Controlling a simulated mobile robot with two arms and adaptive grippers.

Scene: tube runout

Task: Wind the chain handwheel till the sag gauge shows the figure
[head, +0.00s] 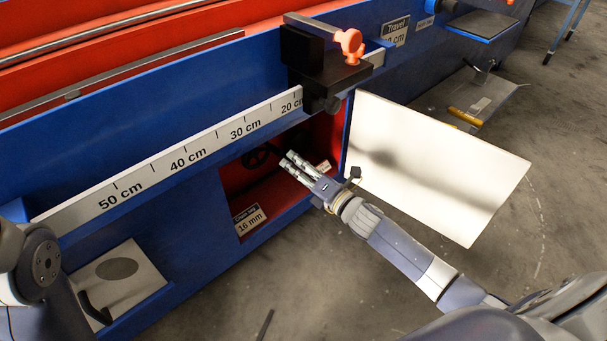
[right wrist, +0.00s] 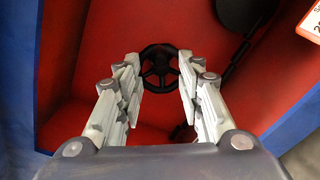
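The black spoked handwheel (right wrist: 158,66) shows in the right wrist view, inside a red recess, between and beyond my fingertips. My right gripper (right wrist: 156,82) is open and empty, its two fingers apart. In the head view the right gripper (head: 289,159) reaches into the red recess in the blue machine. A dark round part (head: 256,156) is left of it there; I cannot tell if it is the handwheel. A plate (head: 248,219) reading "16 mm" is at the recess's lower left. A dark chain (right wrist: 238,62) runs beside the wheel. My left gripper is out of view.
An open pale door panel (head: 435,165) stands to the right of the recess. A scale rail (head: 170,157) and a black clamp block (head: 330,77) with an orange knob are above. A partly seen orange-edged label (right wrist: 311,22) sits at the right. Grey floor is below.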

